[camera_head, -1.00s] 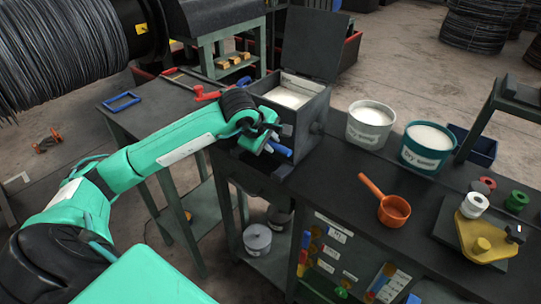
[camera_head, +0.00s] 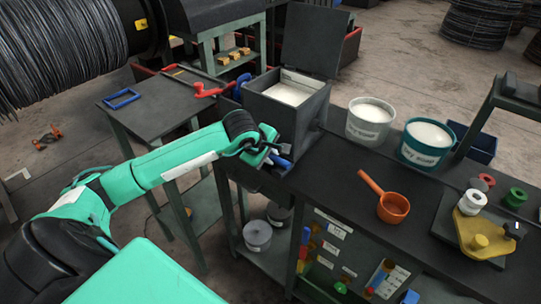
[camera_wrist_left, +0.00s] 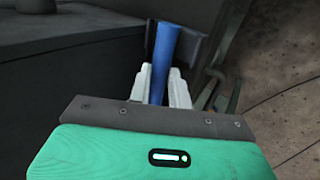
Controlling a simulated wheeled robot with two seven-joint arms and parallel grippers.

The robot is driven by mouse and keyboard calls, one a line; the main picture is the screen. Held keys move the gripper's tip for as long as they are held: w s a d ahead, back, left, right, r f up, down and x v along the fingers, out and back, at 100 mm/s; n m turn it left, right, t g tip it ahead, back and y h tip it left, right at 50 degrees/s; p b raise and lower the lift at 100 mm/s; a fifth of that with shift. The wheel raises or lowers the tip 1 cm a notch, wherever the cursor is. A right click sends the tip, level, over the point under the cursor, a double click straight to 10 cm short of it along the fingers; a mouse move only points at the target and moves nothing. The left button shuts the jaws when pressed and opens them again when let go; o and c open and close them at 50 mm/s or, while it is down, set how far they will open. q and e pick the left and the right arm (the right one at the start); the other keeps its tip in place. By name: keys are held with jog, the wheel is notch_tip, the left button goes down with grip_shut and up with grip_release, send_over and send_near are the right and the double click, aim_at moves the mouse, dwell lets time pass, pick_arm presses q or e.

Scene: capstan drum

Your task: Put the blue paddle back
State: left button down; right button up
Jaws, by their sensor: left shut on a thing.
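My left gripper (camera_head: 265,157) is shut on the blue paddle (camera_head: 281,162), beside the front side of the dark box (camera_head: 308,118) of white material. In the left wrist view, the gripper's pale fingers (camera_wrist_left: 160,88) close around the paddle's blue handle (camera_wrist_left: 164,48), which points up in the picture. A dark surface lies to the left of the handle there, and a dark plate lies behind it. The paddle's other end is hidden by the gripper. My right gripper is not in view.
The box's lid (camera_head: 322,40) stands open. A white bucket (camera_head: 370,122) and a teal bucket (camera_head: 425,145) stand right of the box. An orange ladle (camera_head: 393,207) lies on the dark bench (camera_head: 335,190). A side table (camera_head: 160,105) holds a blue frame (camera_head: 122,99).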

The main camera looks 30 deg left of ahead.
pick_arm(q)
jog(key=shift+f, duration=0.25)
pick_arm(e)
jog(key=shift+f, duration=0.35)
pick_arm(q)
jog(key=c, duration=1.3)
grip_release()
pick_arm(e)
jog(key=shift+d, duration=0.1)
pick_arm(q)
jog(key=shift+r, duration=0.1)
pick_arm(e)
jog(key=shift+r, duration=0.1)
pick_arm(q)
jog(key=shift+r, duration=0.1)
jog(key=shift+r+p, duration=0.55)
jog(key=shift+p, duration=0.05)
jog(key=b+v, duration=0.2)
jog(key=v, duration=0.9)
jog(key=shift+s+r+b, duration=0.2)
jog(key=shift+s+b, duration=0.05)
jog(key=shift+b, duration=0.15)
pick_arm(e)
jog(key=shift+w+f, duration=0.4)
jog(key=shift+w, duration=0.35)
